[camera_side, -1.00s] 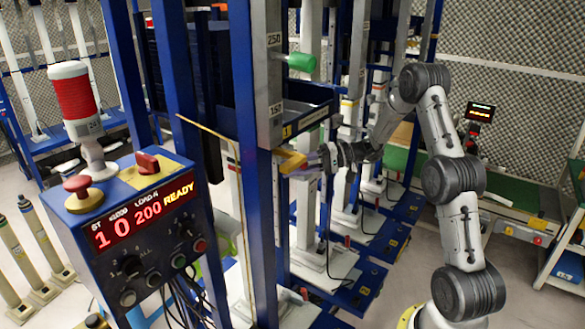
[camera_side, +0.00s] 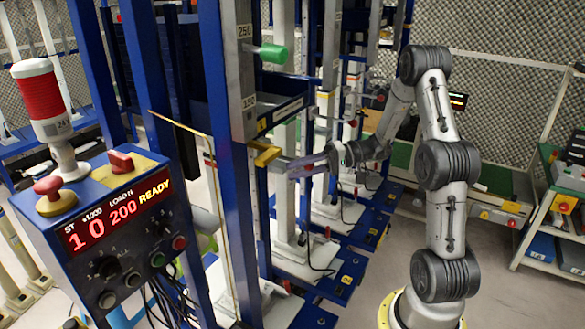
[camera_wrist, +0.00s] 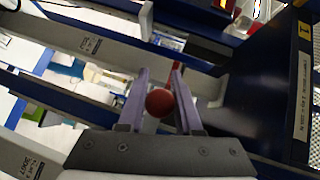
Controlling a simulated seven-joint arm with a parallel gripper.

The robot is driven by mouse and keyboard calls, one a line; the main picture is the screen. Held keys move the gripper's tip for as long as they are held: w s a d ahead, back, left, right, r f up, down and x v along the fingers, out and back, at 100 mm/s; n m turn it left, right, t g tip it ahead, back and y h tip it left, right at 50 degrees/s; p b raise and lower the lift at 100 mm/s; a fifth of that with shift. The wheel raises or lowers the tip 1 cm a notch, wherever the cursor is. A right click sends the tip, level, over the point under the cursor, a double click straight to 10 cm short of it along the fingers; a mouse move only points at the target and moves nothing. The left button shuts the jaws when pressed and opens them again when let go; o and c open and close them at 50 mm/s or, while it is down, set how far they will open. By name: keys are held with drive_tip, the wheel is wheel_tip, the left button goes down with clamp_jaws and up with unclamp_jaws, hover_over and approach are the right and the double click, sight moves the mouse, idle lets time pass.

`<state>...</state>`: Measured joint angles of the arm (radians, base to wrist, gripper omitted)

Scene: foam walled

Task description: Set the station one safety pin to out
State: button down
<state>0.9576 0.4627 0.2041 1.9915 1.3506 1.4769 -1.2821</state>
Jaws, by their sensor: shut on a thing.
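A red ball knob (camera_wrist: 159,102), apparently the safety pin's handle, sits between the two purple fingers of my gripper (camera_wrist: 161,78) in the wrist view. My gripper is shut on it. In the side view my gripper (camera_side: 292,169) is just right of the blue and grey station post (camera_side: 241,90), below and right of a yellow bracket (camera_side: 266,155). The knob cannot be made out there, and the pin's shaft and hole are hidden.
A green handle (camera_side: 273,53) sticks out of the post above my gripper. A dark blue panel (camera_wrist: 270,80) stands close on the right in the wrist view. More blue stations stand behind. A shelf (camera_side: 560,205) is at the far right, with open floor before it.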

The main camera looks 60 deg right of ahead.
drive_tip(key=shift+s, duration=0.15)
drive_tip(key=c, duration=0.6)
unclamp_jaws()
drive_tip(key=v, duration=0.5)
drive_tip(key=shift+d, duration=0.1)
wheel_tip(320, 180, up, 8)
hover_over(314, 165)
drive_tip(key=shift+s+d+f, duration=0.2)
drive_tip(key=shift+s+d, duration=0.2)
drive_tip(key=shift+d, duration=0.05)
